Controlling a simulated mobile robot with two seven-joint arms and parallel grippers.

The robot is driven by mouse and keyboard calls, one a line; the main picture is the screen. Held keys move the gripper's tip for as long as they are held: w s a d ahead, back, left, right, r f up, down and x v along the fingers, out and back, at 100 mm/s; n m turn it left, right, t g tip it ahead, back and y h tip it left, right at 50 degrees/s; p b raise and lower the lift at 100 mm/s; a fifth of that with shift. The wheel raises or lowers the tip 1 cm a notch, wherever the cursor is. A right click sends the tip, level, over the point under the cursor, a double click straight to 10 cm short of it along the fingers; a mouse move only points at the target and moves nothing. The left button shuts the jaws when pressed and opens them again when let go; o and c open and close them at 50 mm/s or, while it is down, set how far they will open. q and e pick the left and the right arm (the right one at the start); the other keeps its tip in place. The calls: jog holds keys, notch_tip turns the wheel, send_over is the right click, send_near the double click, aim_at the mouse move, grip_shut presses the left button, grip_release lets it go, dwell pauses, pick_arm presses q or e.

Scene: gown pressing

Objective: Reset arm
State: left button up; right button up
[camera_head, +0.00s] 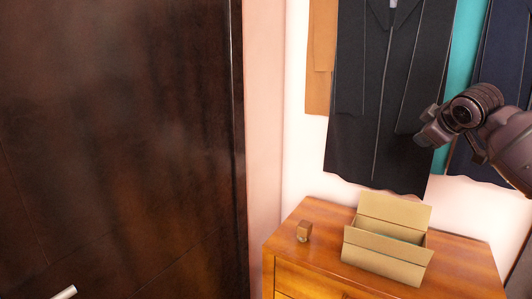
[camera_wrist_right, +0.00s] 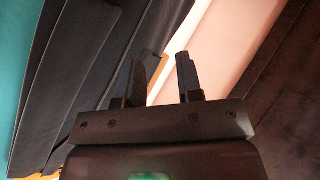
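My right gripper (camera_head: 428,128) is raised at the right of the head view, in front of the hanging dark gown (camera_head: 385,100). The right wrist view shows its two fingers (camera_wrist_right: 163,78) apart, with nothing between them. Dark cloth (camera_wrist_right: 95,60) hangs to the left of the fingers in that view, and a pale wall strip lies behind them. I cannot tell how far the fingertips are from the cloth. My left gripper is not in view.
A large dark door (camera_head: 120,140) fills the left. Tan (camera_head: 320,60), teal (camera_head: 462,50) and navy (camera_head: 508,60) garments hang beside the dark gown.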

jog(key=a+f+t+y+b, duration=0.1)
jog(key=a+f+t+y, duration=0.15)
jog(key=a+f, duration=0.75)
jog(key=s+a+f+t+y+b, duration=0.1)
jog(key=s+f, duration=0.2)
jog(key=f, duration=0.3)
jog(key=s+a+f+m, duration=0.1)
jog(key=s+f, duration=0.1)
jog(key=f, duration=0.4)
jog(key=s+a+f+t+y+b, duration=0.1)
jog(key=s+f, duration=0.2)
jog(key=f, duration=0.3)
pick_arm(q)
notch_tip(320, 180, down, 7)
jog(key=b, duration=0.3)
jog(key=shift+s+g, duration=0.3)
pick_arm(e)
jog(key=s+f+m+g+h, duration=0.4)
jog(key=s+f+m, duration=0.3)
jog(key=s+f, duration=2.2)
jog(key=s, duration=0.3)
jog(key=shift+d, duration=0.15)
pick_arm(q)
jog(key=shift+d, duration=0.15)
pick_arm(e)
jog(key=shift+g, duration=0.25)
jog(key=shift+c, duration=0.4)
